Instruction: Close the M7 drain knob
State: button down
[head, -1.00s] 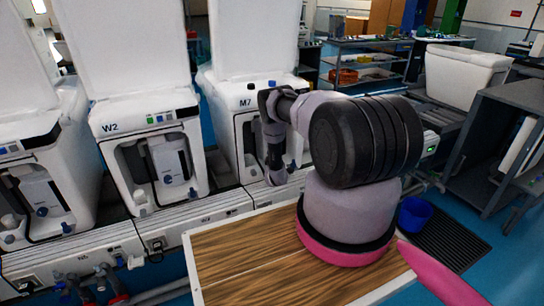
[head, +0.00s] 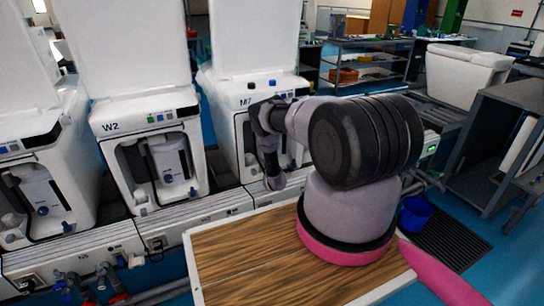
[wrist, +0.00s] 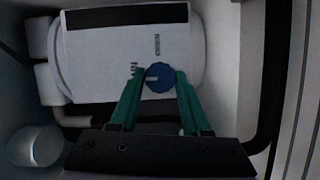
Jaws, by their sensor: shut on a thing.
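The M7 machine (head: 244,120) is a white unit with an "M7" label, right of the W2 machine in the head view. My arm covers the front opening of M7 there, and the gripper itself cannot be made out. In the wrist view, the round blue drain knob (wrist: 160,77) sits on a white box-like part with dark print inside the opening. A light mark shows on the knob's face. My gripper (wrist: 159,82) has green fingers, one on each side of the knob. It is shut on the knob.
The W2 machine (head: 150,112) stands left of M7. In the wrist view, white cylinders (wrist: 42,85) lie left of the part, a round cup (wrist: 35,145) is at lower left, and a dark curved edge runs on the right. Inside the opening there is little room.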

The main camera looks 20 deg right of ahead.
jog(key=shift+c, duration=1.8)
grip_release()
jog(key=v, duration=1.1)
